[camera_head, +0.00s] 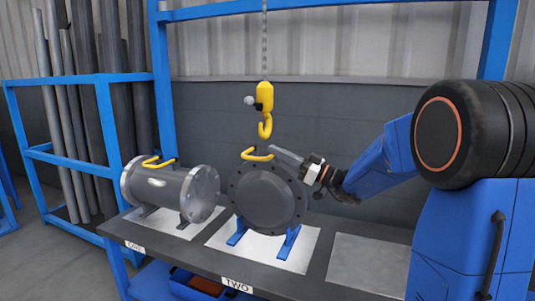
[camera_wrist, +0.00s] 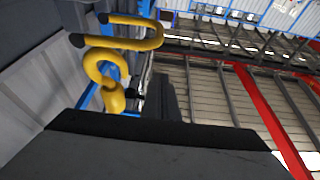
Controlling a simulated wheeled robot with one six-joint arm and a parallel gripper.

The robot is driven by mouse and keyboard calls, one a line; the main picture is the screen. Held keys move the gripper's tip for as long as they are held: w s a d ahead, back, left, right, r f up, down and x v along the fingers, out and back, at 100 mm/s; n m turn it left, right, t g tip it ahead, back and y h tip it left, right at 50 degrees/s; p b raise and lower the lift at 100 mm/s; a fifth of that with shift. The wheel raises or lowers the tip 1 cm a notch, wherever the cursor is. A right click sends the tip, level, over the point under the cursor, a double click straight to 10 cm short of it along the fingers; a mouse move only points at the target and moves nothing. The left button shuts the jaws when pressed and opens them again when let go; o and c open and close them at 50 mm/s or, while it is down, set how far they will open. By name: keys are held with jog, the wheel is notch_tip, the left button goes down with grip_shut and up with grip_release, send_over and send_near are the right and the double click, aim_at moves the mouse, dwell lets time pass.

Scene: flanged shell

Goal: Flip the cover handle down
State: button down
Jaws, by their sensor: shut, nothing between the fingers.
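The cover is a round dark grey flanged disc (camera_head: 267,197) standing upright on blue supports at the place marked TWO. Its yellow U-shaped handle (camera_head: 257,154) is at the cover's top edge. The handle also shows at the upper left of the wrist view (camera_wrist: 130,42), its bend toward the right. My gripper (camera_head: 277,151) reaches in from the right, its tip just right of the handle. The gripper is shut and empty. I cannot tell whether it touches the handle. In the wrist view my gripper (camera_wrist: 160,125) fills the lower part as a dark block.
A yellow hook (camera_head: 265,125) hangs on a chain just above the handle. A flanged grey shell (camera_head: 172,190) with a yellow handle (camera_head: 158,162) lies on the bench (camera_head: 190,248) at the left, at ONE. A bare metal plate (camera_head: 368,263) is at the right.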

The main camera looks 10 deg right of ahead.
jog(key=v, duration=0.6)
jog(key=shift+d, duration=0.25)
